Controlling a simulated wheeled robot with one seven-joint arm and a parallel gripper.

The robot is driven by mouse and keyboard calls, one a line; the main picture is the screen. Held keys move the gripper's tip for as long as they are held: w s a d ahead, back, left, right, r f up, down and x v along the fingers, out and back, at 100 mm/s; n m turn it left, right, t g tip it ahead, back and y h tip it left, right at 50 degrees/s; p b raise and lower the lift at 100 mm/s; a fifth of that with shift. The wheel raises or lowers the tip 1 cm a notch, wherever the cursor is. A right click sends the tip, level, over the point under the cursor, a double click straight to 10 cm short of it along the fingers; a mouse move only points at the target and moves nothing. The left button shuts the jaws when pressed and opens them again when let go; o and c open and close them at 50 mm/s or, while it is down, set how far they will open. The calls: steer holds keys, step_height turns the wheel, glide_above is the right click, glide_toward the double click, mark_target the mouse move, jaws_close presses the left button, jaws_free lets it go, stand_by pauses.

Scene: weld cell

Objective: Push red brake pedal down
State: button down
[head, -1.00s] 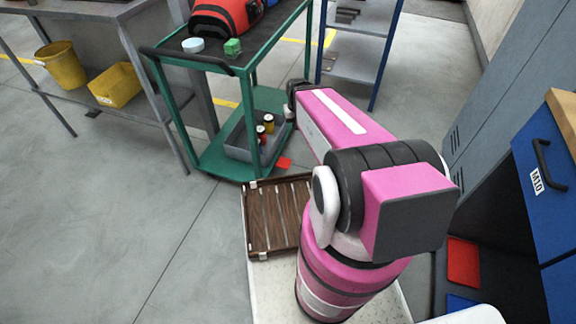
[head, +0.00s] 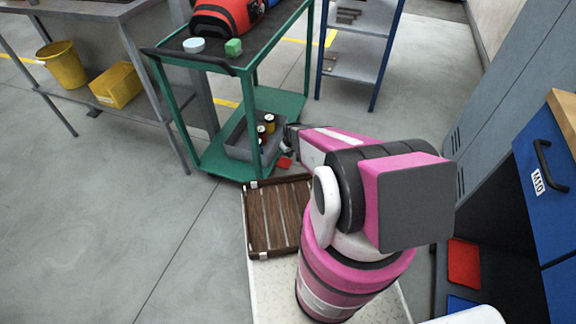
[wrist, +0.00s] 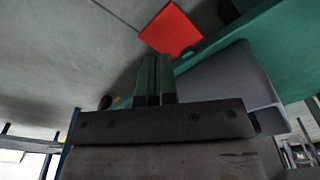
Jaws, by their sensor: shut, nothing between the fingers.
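The red brake pedal (head: 285,162) is a small flat red plate low at the near right corner of the green trolley (head: 217,160), just above the floor. In the wrist view the pedal (wrist: 172,28) shows as a red square beyond the fingertips, beside the trolley's green lower edge. My gripper (wrist: 155,58) is shut and empty, its two fingers side by side. It points toward the pedal, with the tips close to its near edge in the picture. I cannot tell whether they touch it. In the head view my wrist hides most of the gripper.
A grey bin (head: 240,150) with cans stands on the trolley's lower shelf, right by my gripper. A wooden slatted rack (head: 273,230) is in front of me. Floor to the left is clear.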

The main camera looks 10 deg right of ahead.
mark_target(289, 164)
steer(key=shift+f, duration=0.25)
steer(key=shift+f, duration=0.1)
steer(key=shift+w+a+f, duration=0.1)
steer(key=shift+w+f, duration=0.1)
steer(key=shift+f, duration=1.3)
steer(key=shift+w+a+f, duration=0.1)
steer(key=shift+w+f, duration=0.05)
steer(key=shift+f, duration=1.75)
steer(key=shift+f, duration=1.1)
steer(key=s, duration=0.1)
steer(key=s+d+r, duration=0.1)
steer(key=s, duration=0.1)
steer(key=shift+d, duration=0.2)
